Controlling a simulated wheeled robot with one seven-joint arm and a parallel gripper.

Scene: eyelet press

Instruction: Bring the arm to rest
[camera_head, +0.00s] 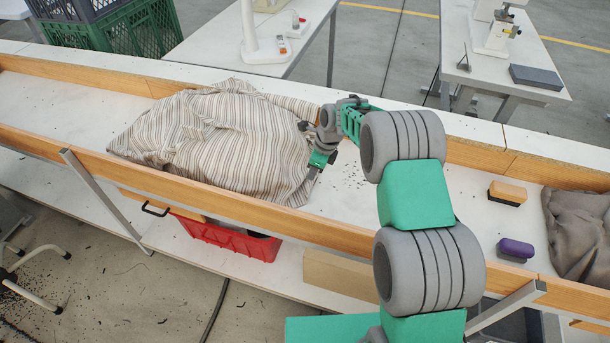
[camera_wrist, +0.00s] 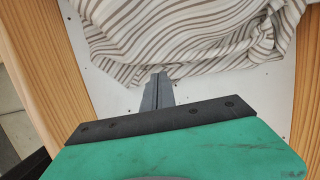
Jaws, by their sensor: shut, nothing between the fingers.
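My gripper (camera_wrist: 157,92) is shut, with its two grey fingers together and nothing between them. In the head view my gripper (camera_head: 312,174) is at the right edge of a striped cloth (camera_head: 215,135), low over the white trough. In the wrist view the fingertips lie at the near edge of the striped cloth (camera_wrist: 180,35); I cannot tell whether they touch it. My green and grey arm reaches across the trough from the front right.
The trough has wooden side rails (camera_head: 240,206). To the right lie a wooden-topped brush (camera_head: 507,193), a purple block (camera_head: 516,249) and a grey-brown cloth (camera_head: 580,235). A red crate (camera_head: 228,239) stands below. Tables with machines (camera_head: 495,32) stand behind. White trough surface right of my gripper is mostly clear.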

